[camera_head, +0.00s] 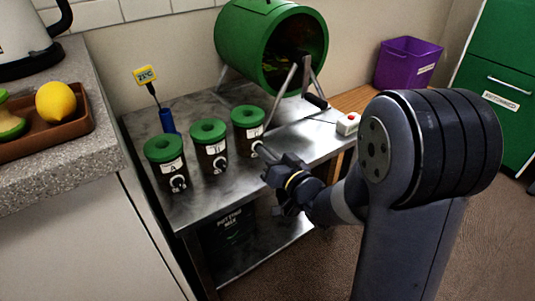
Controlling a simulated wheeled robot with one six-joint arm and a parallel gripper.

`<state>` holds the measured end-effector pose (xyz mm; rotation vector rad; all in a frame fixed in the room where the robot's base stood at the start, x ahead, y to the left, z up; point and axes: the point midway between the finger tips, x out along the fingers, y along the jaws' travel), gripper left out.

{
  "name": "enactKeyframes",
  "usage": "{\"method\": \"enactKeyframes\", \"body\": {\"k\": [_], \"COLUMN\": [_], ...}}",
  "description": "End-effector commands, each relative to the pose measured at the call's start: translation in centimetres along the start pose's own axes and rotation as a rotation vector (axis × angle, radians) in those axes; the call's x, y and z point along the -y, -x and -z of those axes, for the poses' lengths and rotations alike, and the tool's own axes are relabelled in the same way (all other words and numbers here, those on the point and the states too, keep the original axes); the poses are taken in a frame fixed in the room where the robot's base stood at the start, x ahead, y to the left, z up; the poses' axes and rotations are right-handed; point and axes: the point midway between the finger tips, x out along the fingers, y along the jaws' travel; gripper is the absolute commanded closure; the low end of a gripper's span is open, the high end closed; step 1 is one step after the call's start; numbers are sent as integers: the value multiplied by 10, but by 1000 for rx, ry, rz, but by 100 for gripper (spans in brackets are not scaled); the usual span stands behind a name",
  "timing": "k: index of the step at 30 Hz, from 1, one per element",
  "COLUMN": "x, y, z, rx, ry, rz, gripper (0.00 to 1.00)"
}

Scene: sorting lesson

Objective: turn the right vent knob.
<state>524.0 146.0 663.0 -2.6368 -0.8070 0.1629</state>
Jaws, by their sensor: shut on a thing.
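Three dark pots with green ring-shaped lids stand in a row on the metal table, each with a white label and a round knob low on its front. The right pot (248,122) has its vent knob (256,146) at the tips of my gripper (262,151). My gripper comes in from the right, and its fingers are shut on the right vent knob and partly hide it. The middle knob (220,164) and the left knob (178,184) are free, with nothing touching them.
A green drum (252,45) on metal legs stands behind the pots. A yellow thermometer (146,76) and blue tube (167,121) stand at the back left. A grey counter (95,155) borders the left.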

Motion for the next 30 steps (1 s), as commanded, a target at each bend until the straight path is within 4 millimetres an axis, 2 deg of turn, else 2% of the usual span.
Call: {"method": "enactKeyframes", "body": {"k": [8,14,30], "x": [0,0,-2], "y": [0,0,0], "z": [0,1,1], "rx": [0,0,-1], "ry": [-26,-119,-605], "rz": [0,0,-2], "gripper": [100,100,100]}}
